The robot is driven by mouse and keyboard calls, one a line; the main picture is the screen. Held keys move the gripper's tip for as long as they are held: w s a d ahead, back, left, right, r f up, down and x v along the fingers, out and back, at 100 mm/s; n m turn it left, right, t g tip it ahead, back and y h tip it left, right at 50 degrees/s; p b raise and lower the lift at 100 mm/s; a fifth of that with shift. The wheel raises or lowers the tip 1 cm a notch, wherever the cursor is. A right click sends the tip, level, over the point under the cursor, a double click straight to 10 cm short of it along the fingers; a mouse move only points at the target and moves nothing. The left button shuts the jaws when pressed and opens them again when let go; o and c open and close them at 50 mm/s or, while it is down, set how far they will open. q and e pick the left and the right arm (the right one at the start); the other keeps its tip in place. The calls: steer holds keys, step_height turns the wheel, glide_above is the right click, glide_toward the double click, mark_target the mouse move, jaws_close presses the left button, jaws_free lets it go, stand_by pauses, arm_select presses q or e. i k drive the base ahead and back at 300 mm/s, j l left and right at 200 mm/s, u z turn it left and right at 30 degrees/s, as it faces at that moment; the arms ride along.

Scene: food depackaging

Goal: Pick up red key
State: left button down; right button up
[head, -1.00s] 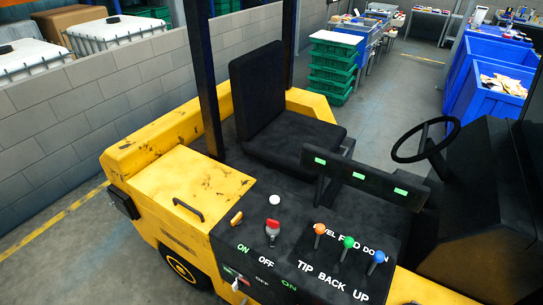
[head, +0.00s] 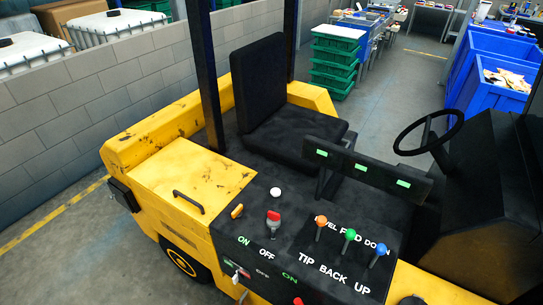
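A red-topped piece (head: 273,217) with a pale metal lower part stands upright on the black control panel (head: 300,255) of a yellow forklift, above the white ON and OFF lettering. It looks like the red key, but it is too small to be sure. Another small red thing (head: 298,300) is cut off at the bottom edge of the view; I cannot tell what it is. Neither of my grippers shows in the head view, and nothing touches the red-topped piece.
Beside it are an orange switch (head: 237,211) and a white button (head: 276,192). Orange, green and blue knobbed levers (head: 349,236) stand to the right. A black seat (head: 295,135), a steering wheel (head: 428,132) and a dark post (head: 205,80) rise behind. The yellow cover has a black handle (head: 188,201).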

mark_target(273, 216)
steer(key=j+z, duration=0.75)
steer(key=z, duration=0.25)
steer(key=k+j+z, duration=0.1)
steer(key=j+z, duration=0.25)
steer(key=z, duration=0.15)
